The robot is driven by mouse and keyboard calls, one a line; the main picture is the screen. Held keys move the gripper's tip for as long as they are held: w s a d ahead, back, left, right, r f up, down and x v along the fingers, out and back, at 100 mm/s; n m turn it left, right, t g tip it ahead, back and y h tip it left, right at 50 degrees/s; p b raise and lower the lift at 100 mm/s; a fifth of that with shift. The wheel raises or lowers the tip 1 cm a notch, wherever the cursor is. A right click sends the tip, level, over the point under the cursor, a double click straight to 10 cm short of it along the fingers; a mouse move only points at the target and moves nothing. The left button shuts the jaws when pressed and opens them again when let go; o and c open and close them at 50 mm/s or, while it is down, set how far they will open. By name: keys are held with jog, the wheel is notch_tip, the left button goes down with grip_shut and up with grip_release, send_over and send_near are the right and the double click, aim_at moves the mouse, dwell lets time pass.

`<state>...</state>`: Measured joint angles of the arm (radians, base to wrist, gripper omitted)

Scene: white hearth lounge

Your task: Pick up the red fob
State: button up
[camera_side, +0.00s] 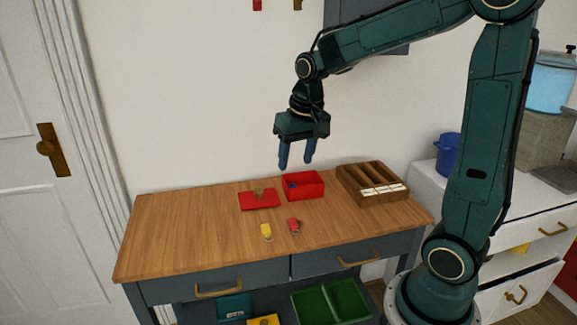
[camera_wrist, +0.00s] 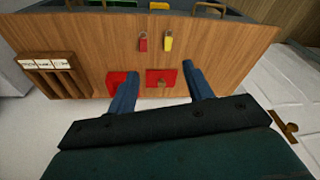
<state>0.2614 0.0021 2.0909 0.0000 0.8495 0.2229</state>
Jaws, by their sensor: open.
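The red fob (camera_side: 294,225) lies on the wooden tabletop (camera_side: 180,235), towards its front edge. It also shows in the wrist view (camera_wrist: 143,42), where a small metal part is visible at its upper end. A yellow fob (camera_side: 266,231) lies just left of it in the side view, and the wrist view shows the yellow fob (camera_wrist: 168,41) on the right. My gripper (camera_side: 297,164) is open and empty, with its blue fingers pointing down, well above the back of the table. In the wrist view my gripper's fingers (camera_wrist: 160,84) are spread apart.
Behind the fobs are a flat red piece (camera_side: 259,200) with a small brownish object on it and an open red box (camera_side: 304,187). A wooden compartment tray (camera_side: 374,184) with white labels stands at the back right. The left side of the tabletop is clear.

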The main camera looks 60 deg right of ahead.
jog(key=w+d+f+m+g, duration=0.1)
jog(key=w+d+f+m, duration=0.1)
jog(key=w+d+f, duration=0.3)
jog(key=m+g, duration=0.1)
jog(key=m, duration=0.1)
send_over(292, 219)
notch_tip(292, 219, down, 8)
jog(key=shift+r+y, duration=0.1)
jog(key=shift+y, duration=0.2)
jog(key=shift+f, duration=4.3)
jog(key=shift+a, duration=0.1)
jog(key=shift+f, duration=2.6)
jog(key=shift+c, duration=0.2)
jog(key=c, duration=1)
